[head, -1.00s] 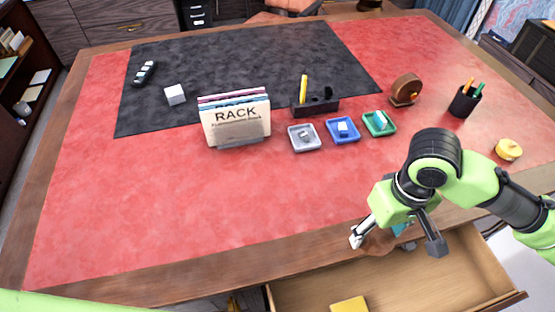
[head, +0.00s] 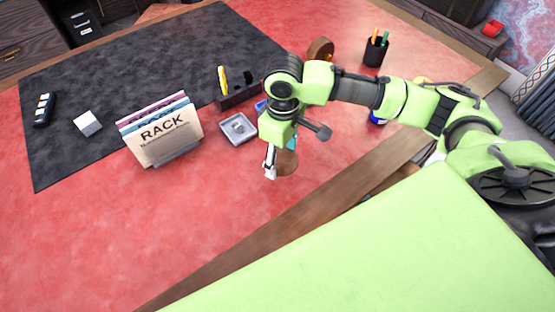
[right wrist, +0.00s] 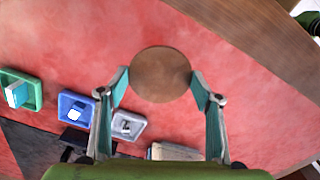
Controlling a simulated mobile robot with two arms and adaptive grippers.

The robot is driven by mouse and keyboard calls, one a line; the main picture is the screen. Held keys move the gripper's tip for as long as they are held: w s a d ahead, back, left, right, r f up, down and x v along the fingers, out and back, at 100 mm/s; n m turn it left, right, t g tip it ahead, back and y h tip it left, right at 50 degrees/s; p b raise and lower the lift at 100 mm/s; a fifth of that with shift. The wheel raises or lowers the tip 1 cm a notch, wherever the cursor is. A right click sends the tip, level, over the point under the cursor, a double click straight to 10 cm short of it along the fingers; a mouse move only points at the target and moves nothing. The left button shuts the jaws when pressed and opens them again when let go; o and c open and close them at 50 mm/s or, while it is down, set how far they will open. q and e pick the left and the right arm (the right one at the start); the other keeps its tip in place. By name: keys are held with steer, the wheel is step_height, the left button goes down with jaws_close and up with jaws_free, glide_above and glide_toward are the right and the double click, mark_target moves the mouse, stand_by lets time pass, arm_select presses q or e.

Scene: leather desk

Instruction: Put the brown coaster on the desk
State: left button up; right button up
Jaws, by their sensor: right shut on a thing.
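The brown coaster (head: 287,162) is a round wooden disc. In the right wrist view the coaster (right wrist: 160,74) sits between the two fingertips of my right gripper (right wrist: 160,84). In the head view my right gripper (head: 292,153) is shut on it and holds it over the red part of the desk (head: 215,215), in front of the trays. I cannot tell how high it is above the surface. My left gripper is out of view.
A file rack (head: 165,140) stands to the left of the gripper. A grey tray (head: 238,128) is close by; blue (right wrist: 77,108) and green (right wrist: 20,90) trays show in the wrist view. A pen cup (head: 375,50) stands farther back. The red surface at front left is clear.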

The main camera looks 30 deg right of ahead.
mark_target(278, 162)
steer(key=w+f, duration=0.1)
steer(key=f, duration=0.1)
steer(key=w+d+f, duration=0.1)
steer(key=w+f, duration=0.1)
steer(key=shift+w+f, duration=0.2)
steer(key=shift+f+p, duration=0.4)
steer(key=shift+f, duration=1.15)
steer(key=shift+f, duration=0.1)
steer(key=o, duration=1.1)
step_height(278, 162, up, 12)
steer(key=shift+r+b, duration=0.15)
steer(key=shift+b, duration=0.35)
